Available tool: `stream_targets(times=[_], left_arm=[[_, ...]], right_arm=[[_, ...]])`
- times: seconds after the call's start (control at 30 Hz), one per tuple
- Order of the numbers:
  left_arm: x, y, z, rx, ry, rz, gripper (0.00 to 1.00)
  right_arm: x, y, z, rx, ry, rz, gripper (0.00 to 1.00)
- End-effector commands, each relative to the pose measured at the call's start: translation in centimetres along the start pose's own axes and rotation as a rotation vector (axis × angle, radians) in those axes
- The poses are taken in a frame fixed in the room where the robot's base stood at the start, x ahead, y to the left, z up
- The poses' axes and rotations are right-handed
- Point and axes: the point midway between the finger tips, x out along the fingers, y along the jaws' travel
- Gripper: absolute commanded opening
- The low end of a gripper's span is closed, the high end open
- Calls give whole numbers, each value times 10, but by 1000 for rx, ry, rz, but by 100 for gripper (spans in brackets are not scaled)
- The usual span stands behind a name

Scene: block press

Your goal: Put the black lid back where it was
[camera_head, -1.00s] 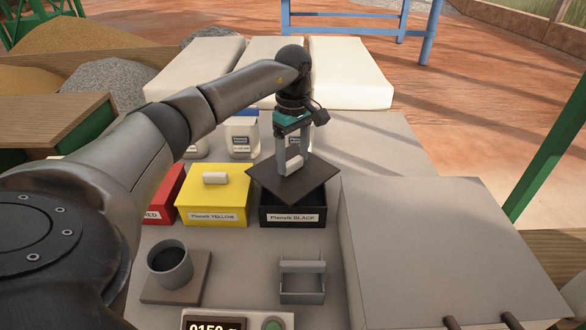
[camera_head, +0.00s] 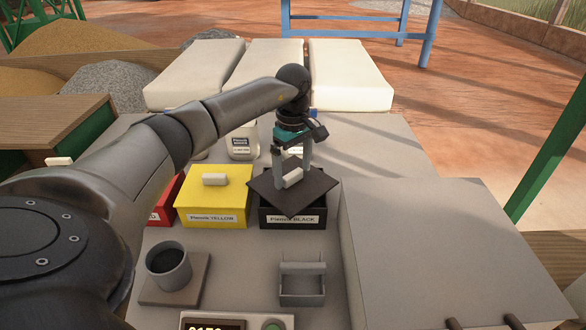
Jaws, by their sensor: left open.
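The black lid (camera_head: 311,188) lies over the top of the black box labelled "Pienvik BLACK" (camera_head: 292,219). It is turned at an angle to the box, so its corners stick out past the rim. Its pale handle (camera_head: 292,178) is on top. My left gripper (camera_head: 291,177) points down at the lid with its fingers apart around the handle. Whether the lid touches the rim all round I cannot tell. My right gripper is not in view.
The yellow-lidded box (camera_head: 214,202) stands just left of the black box, with the red box (camera_head: 165,201) beyond it. A grey cup (camera_head: 169,266) on a square base and a small grey holder (camera_head: 302,284) stand in front. A large grey block (camera_head: 430,240) fills the right side.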

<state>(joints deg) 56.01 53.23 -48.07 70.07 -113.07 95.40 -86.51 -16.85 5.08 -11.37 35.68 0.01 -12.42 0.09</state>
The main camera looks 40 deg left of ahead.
Motion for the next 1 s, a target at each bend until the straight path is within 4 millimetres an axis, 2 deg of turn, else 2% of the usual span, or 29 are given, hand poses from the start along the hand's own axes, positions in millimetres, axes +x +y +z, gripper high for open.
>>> stream_targets(times=[0.17, 0.5, 0.7, 1.0], left_arm=[[-12, 0, 0, 0, 0, 2, 100], [-83, 1, 0, 0, 0, 5, 100], [-113, 1, 0, 0, 0, 2, 100], [-123, 0, 0, 0, -1, -1, 100]], right_arm=[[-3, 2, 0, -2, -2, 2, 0], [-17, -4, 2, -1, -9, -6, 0], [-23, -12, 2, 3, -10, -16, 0], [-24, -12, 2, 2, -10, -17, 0]])
